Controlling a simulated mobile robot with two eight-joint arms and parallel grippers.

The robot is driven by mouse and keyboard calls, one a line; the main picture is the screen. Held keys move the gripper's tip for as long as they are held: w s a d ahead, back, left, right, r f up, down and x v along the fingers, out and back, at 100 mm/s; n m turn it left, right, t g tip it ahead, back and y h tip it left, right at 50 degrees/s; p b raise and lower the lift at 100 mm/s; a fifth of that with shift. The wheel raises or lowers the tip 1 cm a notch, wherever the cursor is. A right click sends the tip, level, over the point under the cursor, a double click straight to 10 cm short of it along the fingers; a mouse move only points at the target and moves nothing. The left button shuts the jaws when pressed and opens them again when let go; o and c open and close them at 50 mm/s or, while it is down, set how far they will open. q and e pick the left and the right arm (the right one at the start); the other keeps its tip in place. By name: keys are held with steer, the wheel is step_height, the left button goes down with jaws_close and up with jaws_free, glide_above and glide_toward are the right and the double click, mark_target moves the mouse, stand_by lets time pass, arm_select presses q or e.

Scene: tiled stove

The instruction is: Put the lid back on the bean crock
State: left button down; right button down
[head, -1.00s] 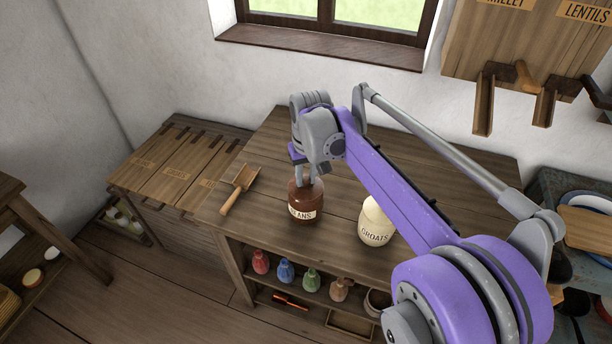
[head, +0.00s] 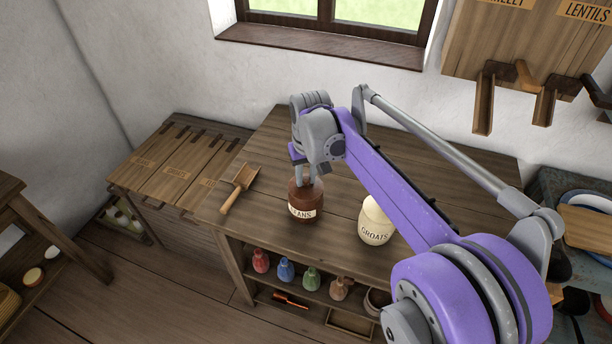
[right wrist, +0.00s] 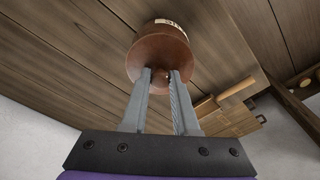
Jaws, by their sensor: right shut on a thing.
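The brown bean crock (head: 305,208), with a cream BEANS label, stands upright on the wooden counter near its front edge. My right gripper (head: 308,180) is directly above it, pointing down. In the right wrist view its two fingers (right wrist: 161,80) are shut on the small knob of the brown lid (right wrist: 160,52). The lid appears to lie on the crock's mouth; whether it is fully seated cannot be told. The crock's label shows past the lid's edge in that view. My left gripper is not in view.
A cream GROATS crock (head: 376,222) stands to the right of the bean crock. A wooden scoop (head: 239,186) lies to the left. Several small coloured bottles (head: 285,270) stand on the shelf below. The counter behind is mostly clear.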

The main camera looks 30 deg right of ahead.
stand_by(0.4)
steer(key=shift+c, duration=0.6)
jaws_free()
steer(key=shift+r, duration=0.15)
steer(key=shift+r+p, duration=2.3)
steer(key=shift+r, duration=1.1)
steer(key=shift+c, duration=0.2)
jaws_close()
